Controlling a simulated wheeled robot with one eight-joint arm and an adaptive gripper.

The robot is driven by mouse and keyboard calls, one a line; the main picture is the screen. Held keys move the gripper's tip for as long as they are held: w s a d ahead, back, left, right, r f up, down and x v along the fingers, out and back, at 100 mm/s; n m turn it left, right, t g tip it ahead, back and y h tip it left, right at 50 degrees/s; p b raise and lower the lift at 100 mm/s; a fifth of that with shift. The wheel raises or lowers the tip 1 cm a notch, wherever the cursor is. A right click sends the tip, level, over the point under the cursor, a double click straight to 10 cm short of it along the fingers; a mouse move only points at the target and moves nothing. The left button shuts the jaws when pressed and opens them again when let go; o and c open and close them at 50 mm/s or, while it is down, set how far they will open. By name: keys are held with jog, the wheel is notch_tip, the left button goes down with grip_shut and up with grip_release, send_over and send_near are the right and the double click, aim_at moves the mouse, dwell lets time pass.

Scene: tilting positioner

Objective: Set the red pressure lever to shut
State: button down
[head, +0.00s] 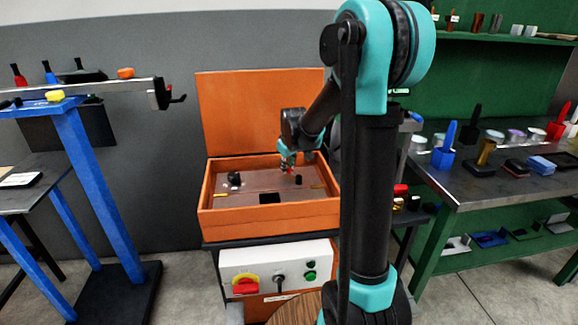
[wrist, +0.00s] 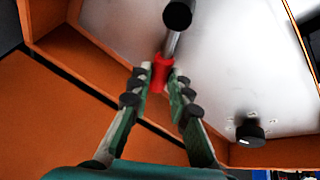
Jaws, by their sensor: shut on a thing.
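The red pressure lever shows in the wrist view as a red grip (wrist: 160,73) on a short metal rod with a round black part at its other end. My gripper (wrist: 163,76) is shut on the red grip, one finger on each side. In the head view my gripper (head: 288,167) reaches down into the open orange cabinet (head: 270,222), and only a small red spot of the lever shows at its tips. No lever position marks can be read.
A black knob (wrist: 249,132) stands on the grey panel (wrist: 225,60), apart from my gripper. Orange cabinet walls surround the panel, with the raised lid (head: 255,110) behind. A white control box (head: 275,265) with a red-and-yellow switch is below. A workbench (head: 480,185) stands right.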

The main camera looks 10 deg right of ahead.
aim_at(282, 187)
jog(key=n, duration=0.1)
jog(key=s+a+n+y, duration=0.1)
jog(key=n, duration=0.1)
jog(key=shift+s+a+n+y, duration=0.15)
jog(key=shift+a+n+y, duration=0.05)
jog(key=shift+n+y, duration=0.1)
jog(key=n, duration=0.1)
jog(key=s+n+y, duration=0.1)
jog(key=shift+s+a+n+g, duration=0.1)
jog(key=shift+a+n+g, duration=0.2)
jog(key=shift+a+g, duration=0.1)
jog(key=n, duration=0.1)
jog(key=s+n, duration=0.1)
jog(key=shift+s+a+n+g+y, duration=0.15)
jog(key=shift+a+n+g+y, duration=0.1)
jog(key=shift+n+g+y, duration=0.15)
jog(key=shift+s+a+n+g+y, duration=0.1)
jog(key=shift+s+n+g+y, duration=0.3)
jog(key=shift+n, duration=0.45)
jog(key=shift+s+n+g+y, duration=0.1)
jog(key=shift+s+n+g, duration=0.1)
jog(key=shift+s+n, duration=0.5)
jog(key=shift+n, duration=0.25)
jog(key=c, duration=1.4)
grip_release()
jog(key=v, duration=1.2)
jog(key=shift+w, duration=0.1)
